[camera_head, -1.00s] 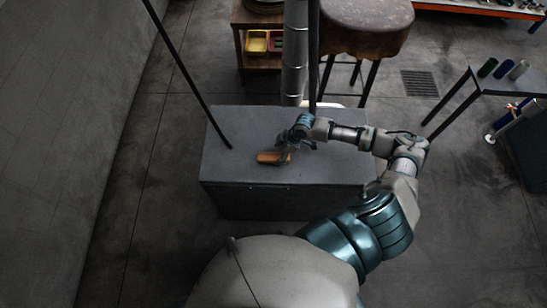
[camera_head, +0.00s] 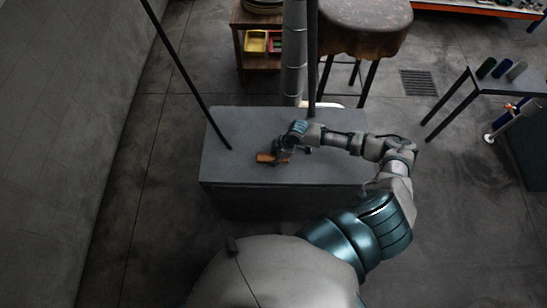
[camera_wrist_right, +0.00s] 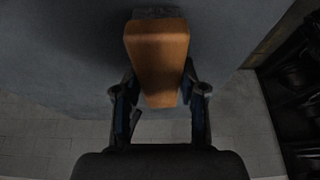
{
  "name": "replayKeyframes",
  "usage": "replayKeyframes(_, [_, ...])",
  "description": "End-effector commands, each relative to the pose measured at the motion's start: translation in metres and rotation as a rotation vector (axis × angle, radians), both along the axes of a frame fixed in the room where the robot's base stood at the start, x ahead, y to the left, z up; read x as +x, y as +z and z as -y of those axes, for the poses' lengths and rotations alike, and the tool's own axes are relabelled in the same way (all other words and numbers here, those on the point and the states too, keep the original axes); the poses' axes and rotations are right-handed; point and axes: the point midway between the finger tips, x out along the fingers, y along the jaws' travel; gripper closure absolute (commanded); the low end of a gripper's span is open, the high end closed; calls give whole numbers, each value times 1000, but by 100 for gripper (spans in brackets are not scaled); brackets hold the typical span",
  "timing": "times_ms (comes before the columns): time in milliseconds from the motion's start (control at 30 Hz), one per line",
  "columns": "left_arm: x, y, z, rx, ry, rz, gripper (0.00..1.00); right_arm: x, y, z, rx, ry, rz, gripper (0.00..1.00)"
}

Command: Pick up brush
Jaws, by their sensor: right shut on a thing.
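The brush (camera_head: 265,158) has an orange-brown wooden body and lies at the top of the grey box-like bench, left of my right gripper. In the right wrist view the brush (camera_wrist_right: 157,55) fills the space between the two fingers, with a dark strip along its far end. My right gripper (camera_head: 284,151) reaches in from the right and is shut on the brush; its fingers (camera_wrist_right: 158,98) show on both sides of the wood. Whether the brush is clear of the bench top is hard to tell. My left gripper is not in view.
The grey bench (camera_head: 225,130) has bare top around the brush. A dark slanted pole (camera_head: 185,72) ends at its left part, and a grey pipe (camera_head: 294,50) stands behind it. A round stool (camera_head: 362,25) is at the back, and a small table (camera_head: 505,82) stands at the right.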

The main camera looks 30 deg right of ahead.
Motion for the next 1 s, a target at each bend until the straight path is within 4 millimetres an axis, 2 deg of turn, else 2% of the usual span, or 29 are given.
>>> replayKeyframes(267, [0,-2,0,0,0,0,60,0,13,1,-2,1,1,96])
replayKeyframes(433, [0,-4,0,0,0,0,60,1,37,1,-1,2,4,96])
replayKeyframes(900, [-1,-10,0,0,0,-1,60,-108,45,-48,0,4,-3,96])
replayKeyframes(1000, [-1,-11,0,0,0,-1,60,-126,47,-56,1,3,-2,96])
